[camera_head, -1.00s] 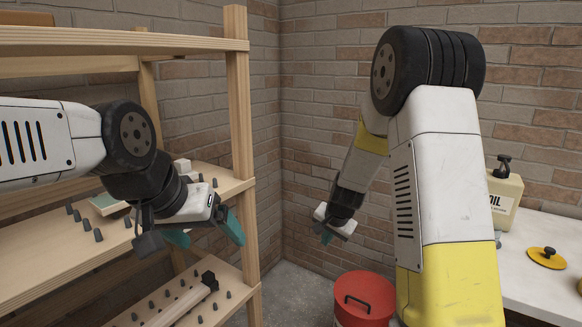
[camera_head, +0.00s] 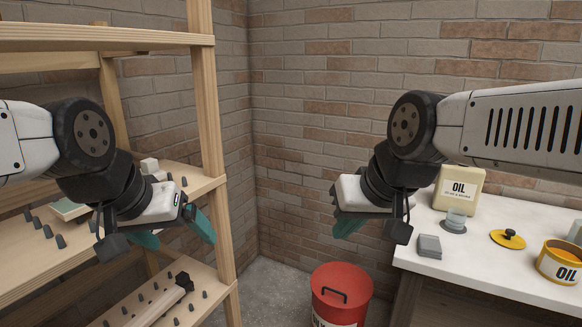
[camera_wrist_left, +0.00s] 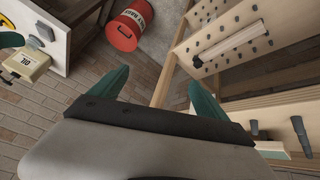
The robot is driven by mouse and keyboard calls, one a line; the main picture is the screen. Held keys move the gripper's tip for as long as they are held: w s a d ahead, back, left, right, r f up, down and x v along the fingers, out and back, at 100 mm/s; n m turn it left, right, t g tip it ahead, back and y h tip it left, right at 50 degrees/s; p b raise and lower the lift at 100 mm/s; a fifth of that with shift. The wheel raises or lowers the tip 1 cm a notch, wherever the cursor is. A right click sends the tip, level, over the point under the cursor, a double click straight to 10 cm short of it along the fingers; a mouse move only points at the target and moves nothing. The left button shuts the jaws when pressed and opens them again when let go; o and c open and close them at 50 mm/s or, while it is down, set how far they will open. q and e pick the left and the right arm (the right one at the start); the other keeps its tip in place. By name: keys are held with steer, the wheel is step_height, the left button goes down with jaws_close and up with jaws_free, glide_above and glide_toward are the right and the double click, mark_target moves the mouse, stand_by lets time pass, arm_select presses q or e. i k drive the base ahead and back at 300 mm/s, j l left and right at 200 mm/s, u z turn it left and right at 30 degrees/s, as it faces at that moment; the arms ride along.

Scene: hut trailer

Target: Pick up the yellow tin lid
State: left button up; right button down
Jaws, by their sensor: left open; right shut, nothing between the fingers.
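The yellow tin lid (camera_head: 508,239), a flat disc with a black knob, lies on the white bench at the right in the head view. An open yellow oil tin (camera_head: 560,262) stands to its right. My right gripper (camera_head: 346,226) hangs to the left of the bench, shut and empty, well apart from the lid. My left gripper (camera_head: 178,234) is open and empty in front of the wooden shelf. Its teal fingers (camera_wrist_left: 155,92) are spread in the left wrist view. The lid also shows small at that view's left edge (camera_wrist_left: 35,42).
A red bin (camera_head: 341,296) stands on the floor between bench and shelf. The wooden shelf (camera_head: 206,100) with pegs is at the left.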

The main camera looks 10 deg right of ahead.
mark_target(508, 238)
steer(key=z, duration=2.15)
